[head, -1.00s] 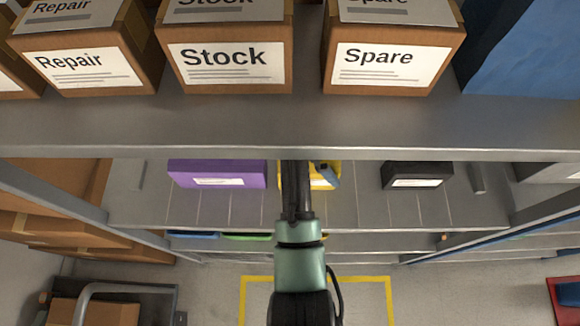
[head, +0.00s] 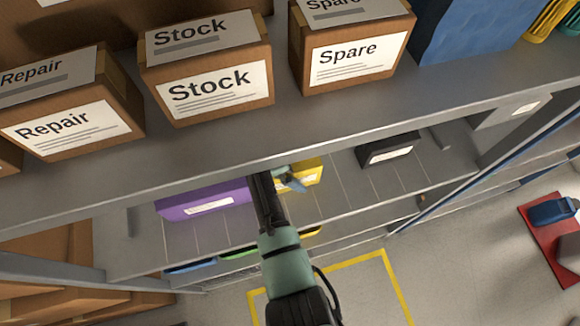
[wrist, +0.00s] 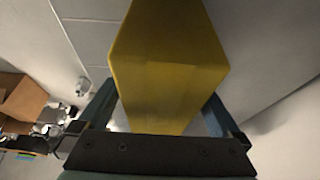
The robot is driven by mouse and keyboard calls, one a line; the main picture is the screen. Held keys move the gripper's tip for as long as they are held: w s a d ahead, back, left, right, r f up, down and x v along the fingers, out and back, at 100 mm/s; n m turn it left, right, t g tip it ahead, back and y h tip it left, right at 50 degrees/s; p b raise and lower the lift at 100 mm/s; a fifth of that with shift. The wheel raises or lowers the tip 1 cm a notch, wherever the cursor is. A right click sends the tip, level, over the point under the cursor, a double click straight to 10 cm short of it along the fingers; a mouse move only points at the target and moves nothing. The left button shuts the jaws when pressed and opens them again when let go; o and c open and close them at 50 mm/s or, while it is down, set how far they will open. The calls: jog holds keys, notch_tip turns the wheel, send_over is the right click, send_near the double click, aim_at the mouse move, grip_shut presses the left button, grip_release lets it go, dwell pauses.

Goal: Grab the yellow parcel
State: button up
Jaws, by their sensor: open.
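The yellow parcel (head: 309,174) lies on the shelf level below the labelled boxes, partly hidden behind my gripper (head: 287,181). In the wrist view the yellow parcel (wrist: 168,65) fills the upper middle. Its near end lies between the two spread fingers of my gripper (wrist: 160,98). The gripper is open, and I cannot tell whether either finger touches the parcel.
A purple box (head: 204,201) lies left of the parcel and a black box (head: 388,149) lies to its right. The upper shelf edge (head: 330,142) runs above my arm. Cardboard boxes marked Repair (head: 72,129), Stock (head: 212,90) and Spare (head: 352,60) stand on it.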

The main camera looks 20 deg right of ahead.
jog(key=shift+d+f, duration=0.25)
jog(key=shift+f, duration=0.2)
jog(key=shift+f, duration=0.3)
dwell(0.3)
grip_shut()
jog(key=shift+r, duration=0.1)
dwell(0.4)
